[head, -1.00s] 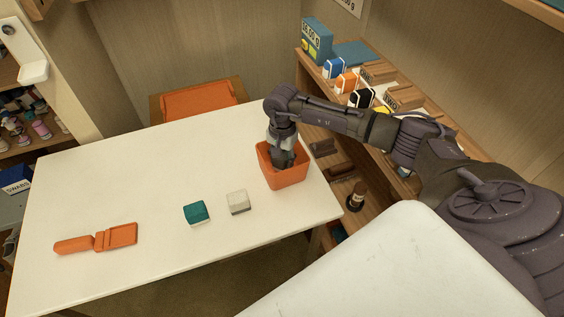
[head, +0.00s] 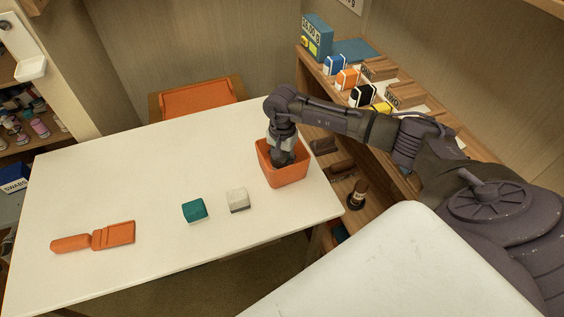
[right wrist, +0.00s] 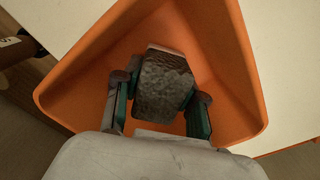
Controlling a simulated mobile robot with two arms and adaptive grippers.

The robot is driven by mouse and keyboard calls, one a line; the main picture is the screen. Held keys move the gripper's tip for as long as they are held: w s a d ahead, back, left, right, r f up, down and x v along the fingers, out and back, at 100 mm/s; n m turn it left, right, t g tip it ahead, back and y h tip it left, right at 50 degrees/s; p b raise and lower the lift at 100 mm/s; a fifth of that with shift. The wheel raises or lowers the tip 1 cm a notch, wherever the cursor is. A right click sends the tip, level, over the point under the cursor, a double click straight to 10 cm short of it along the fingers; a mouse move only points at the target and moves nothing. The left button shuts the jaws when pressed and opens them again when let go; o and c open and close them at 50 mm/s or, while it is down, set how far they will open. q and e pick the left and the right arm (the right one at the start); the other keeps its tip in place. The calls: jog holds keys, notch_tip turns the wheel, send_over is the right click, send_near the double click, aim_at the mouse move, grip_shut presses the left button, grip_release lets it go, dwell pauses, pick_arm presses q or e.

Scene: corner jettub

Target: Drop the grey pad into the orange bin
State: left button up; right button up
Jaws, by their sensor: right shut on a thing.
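The orange bin (head: 291,177) stands near the right end of the white table. My right gripper (head: 281,160) reaches down into its open top. In the right wrist view the gripper (right wrist: 161,90) is shut on the grey pad (right wrist: 164,76), a dark, rough-faced block between its two fingers, inside the walls of the bin (right wrist: 228,60). Whether the pad touches the bin floor cannot be told. In the head view the pad is hidden by the gripper and the bin wall. My left gripper is not in view.
On the white table (head: 110,187) lie a white-and-grey block (head: 237,199), a teal block (head: 194,210) and an orange handled tool (head: 95,237). An orange-backed chair (head: 197,98) stands behind. A wooden shelf with several small boxes is at the right.

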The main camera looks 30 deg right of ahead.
jog(key=shift+f+b, duration=0.45)
jog(key=shift+f, duration=0.15)
dwell(0.3)
jog(key=o, duration=1)
jog(key=shift+r, duration=0.3)
notch_tip(320, 180, up, 12)
jog(key=shift+f, duration=0.25)
